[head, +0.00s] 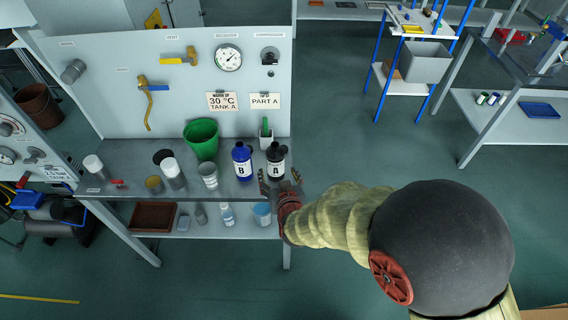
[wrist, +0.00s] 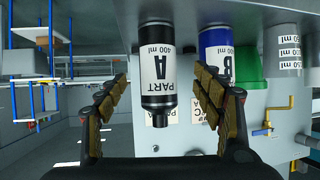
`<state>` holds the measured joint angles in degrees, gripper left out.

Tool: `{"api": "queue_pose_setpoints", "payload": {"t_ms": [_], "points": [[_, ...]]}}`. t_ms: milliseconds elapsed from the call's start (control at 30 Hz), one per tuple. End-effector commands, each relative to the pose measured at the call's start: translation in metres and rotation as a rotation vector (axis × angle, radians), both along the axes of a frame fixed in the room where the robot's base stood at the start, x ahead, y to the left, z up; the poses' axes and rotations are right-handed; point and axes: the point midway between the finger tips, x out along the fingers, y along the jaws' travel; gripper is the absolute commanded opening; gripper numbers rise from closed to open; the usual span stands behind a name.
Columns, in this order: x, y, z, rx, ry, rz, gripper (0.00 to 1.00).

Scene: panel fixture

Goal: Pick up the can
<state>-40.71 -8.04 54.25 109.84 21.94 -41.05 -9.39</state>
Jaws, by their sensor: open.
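A black, bottle-shaped can (head: 275,165) with a white label "A" stands upright at the right end of the grey bench. In the wrist view the can (wrist: 158,90), labelled "PART A 400 ml", appears upside down, with its narrow neck pointing down the picture. My gripper (head: 281,179) is at the bench's front right edge, just in front of the can. It is open and empty. In the wrist view the can lies in line between the two fingers of my gripper (wrist: 160,75), with a gap on either side. I cannot tell how deep it is between them.
A blue bottle (head: 242,164) labelled "B" stands close left of the can. A grey cup (head: 208,176) and a green bucket (head: 201,138) stand farther left. A small grey holder (head: 266,140) is behind the can. The bench (head: 226,188) ends just right of the can; open floor lies beyond.

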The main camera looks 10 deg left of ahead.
Motion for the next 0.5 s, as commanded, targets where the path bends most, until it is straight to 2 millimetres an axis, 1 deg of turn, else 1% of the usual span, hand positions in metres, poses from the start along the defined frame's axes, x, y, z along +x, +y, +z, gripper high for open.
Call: {"api": "queue_pose_setpoints", "payload": {"t_ms": [67,367,500], "points": [[0.006,0.002,-0.001,-0.001,-0.012,-0.001,0.68],[0.031,0.012,-0.016,-0.002,-0.011,-0.001,0.68],[0.049,0.019,-0.025,-0.001,-0.01,0.0,0.68]]}}
